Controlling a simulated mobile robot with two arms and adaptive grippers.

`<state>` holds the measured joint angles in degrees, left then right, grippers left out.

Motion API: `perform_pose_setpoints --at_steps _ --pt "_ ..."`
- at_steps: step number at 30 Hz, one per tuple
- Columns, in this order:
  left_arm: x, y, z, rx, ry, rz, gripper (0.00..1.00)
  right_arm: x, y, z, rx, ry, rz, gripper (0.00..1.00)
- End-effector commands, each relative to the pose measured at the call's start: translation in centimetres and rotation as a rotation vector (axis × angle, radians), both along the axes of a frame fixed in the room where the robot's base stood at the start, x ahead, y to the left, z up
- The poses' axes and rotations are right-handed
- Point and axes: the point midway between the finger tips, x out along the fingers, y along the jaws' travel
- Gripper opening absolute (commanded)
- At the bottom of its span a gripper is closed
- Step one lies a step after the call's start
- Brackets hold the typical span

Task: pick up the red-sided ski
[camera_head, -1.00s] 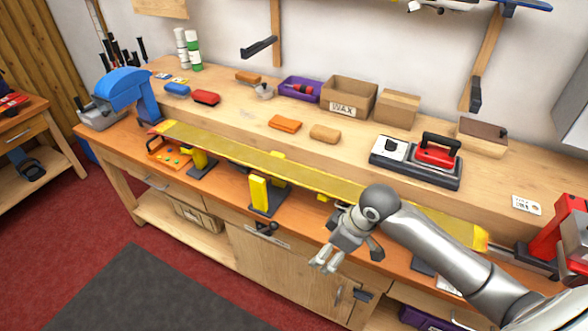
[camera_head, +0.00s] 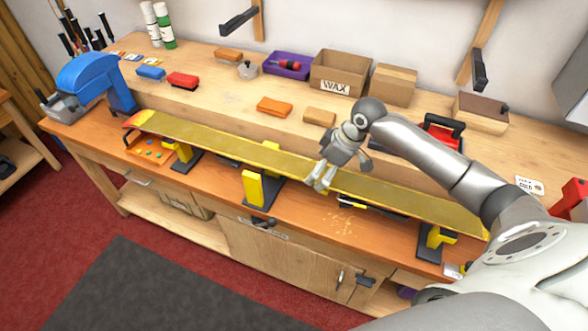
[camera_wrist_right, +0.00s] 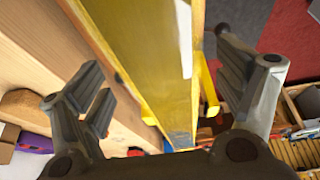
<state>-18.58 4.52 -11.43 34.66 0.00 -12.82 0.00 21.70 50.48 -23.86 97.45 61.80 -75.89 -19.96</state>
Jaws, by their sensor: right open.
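A long ski (camera_head: 220,139) with a yellow face lies along the bench on yellow-and-black supports. Its left tip shows some red-orange; the colour of its sides is hard to tell. In the right wrist view the ski (camera_wrist_right: 150,60) runs up between my two spread fingers, with a narrow orange-yellow edge. My right gripper (camera_head: 319,178) is over the ski's middle, right of the centre support (camera_head: 254,188). In the wrist view the right gripper (camera_wrist_right: 168,85) is open, with no finger visibly closed on the ski. My left gripper is out of view.
Behind the ski, the raised shelf holds an orange block (camera_head: 274,106), a tan block (camera_head: 319,117), a WAX box (camera_head: 340,75) and a purple bin (camera_head: 287,64). A blue vise (camera_head: 95,80) stands at the left end. Shavings (camera_head: 340,222) lie in front of the ski.

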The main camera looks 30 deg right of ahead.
Motion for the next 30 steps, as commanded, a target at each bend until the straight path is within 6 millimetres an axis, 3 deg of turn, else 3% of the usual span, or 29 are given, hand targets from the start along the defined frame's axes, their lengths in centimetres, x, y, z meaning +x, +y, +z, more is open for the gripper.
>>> perform_pose_setpoints --at_steps 8,12,20,30 --pt "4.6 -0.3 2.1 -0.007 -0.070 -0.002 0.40 1.0 0.8 -3.2 0.003 0.004 -0.001 0.89" --pt "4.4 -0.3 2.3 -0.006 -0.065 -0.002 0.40 1.3 0.9 -4.2 0.000 0.001 -0.001 0.89" --pt "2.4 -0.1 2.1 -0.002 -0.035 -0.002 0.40 1.4 1.0 -4.5 -0.001 -0.001 0.000 0.89" --pt "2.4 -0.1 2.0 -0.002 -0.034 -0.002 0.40 1.4 0.9 -4.5 -0.001 0.000 0.000 0.46"
